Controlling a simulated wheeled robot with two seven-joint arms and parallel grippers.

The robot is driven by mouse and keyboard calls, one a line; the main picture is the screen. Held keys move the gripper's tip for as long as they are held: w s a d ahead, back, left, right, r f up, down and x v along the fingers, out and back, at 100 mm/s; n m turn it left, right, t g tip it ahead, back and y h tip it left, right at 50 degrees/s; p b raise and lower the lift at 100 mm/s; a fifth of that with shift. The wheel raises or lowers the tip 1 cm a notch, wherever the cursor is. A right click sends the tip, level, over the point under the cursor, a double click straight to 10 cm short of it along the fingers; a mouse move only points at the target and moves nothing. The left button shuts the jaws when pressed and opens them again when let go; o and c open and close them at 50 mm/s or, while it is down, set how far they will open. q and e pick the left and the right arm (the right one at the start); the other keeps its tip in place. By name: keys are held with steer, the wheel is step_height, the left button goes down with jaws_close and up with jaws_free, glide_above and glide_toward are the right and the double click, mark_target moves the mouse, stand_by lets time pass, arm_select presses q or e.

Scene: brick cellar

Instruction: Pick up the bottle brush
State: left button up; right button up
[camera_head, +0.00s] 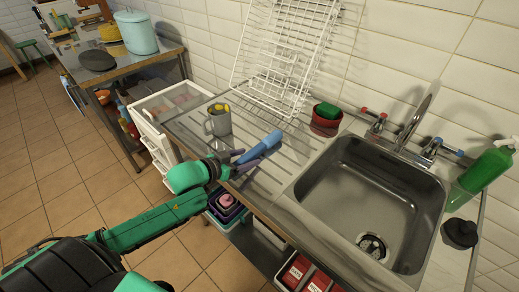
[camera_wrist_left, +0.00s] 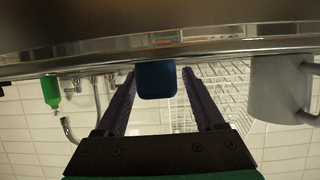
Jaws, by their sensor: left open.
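A blue rounded object (camera_head: 262,146), apparently the bottle brush or its handle, is at the ribbed steel drainer (camera_head: 262,188), left of the sink. No bristles can be made out. In the left wrist view its blue end (camera_wrist_left: 156,80) shows between my fingers, with a gap on each side. My left gripper (camera_head: 245,160) is open, its purple fingers pointing toward and beside the blue object. It also shows in the left wrist view (camera_wrist_left: 157,95). How far the fingers reach along the object I cannot tell. My right gripper is not in view.
A grey mug (camera_head: 218,121) stands on the drainer behind the gripper. A white wire rack (camera_head: 285,55) leans on the wall. A red pot with a green sponge (camera_head: 327,119), the sink (camera_head: 375,190), its taps and a green bottle (camera_head: 482,172) are to the right.

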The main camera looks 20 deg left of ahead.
arm_select(q)
jaws_close()
